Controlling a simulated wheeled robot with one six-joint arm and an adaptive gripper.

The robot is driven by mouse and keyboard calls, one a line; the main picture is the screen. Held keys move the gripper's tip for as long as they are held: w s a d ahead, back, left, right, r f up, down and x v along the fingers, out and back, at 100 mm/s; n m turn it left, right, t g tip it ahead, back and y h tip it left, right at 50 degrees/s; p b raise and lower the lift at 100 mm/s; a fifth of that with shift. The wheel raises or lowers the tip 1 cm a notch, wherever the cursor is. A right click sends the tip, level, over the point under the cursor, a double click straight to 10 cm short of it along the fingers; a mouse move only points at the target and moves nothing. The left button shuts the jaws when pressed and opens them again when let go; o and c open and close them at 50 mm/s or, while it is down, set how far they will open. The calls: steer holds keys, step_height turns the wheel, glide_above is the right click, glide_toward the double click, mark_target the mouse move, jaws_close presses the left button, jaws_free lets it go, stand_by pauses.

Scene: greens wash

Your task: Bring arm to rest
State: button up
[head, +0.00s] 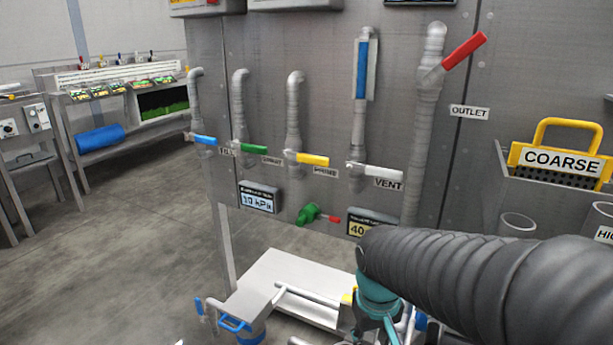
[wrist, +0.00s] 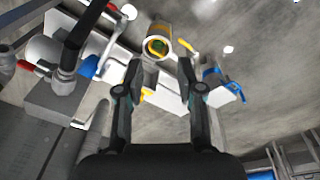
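My arm (head: 470,275) reaches in from the lower right of the head view, in front of the grey panel. My gripper (wrist: 160,72) shows in the wrist view with its two dark fingers spread apart and nothing between them. In the head view its teal body is at the lower middle, and its fingertips are hard to make out. A pale cylinder with a yellow rim (wrist: 157,42) lies beyond the fingertips in the wrist view and looks apart from them.
The panel (head: 330,120) carries pipes with blue, green, yellow and white handles, and a red lever (head: 464,51). A yellow-handled COARSE basket (head: 555,160) hangs at right. A low white bench (head: 290,275) stands below my gripper. Open floor (head: 130,225) lies left.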

steer(key=s+d+r+m+t, duration=0.2)
steer(key=s+d+r+t, duration=0.2)
steer(key=s+r, duration=0.4)
steer(key=shift+s+y, duration=0.3)
steer(key=shift+s, duration=0.25)
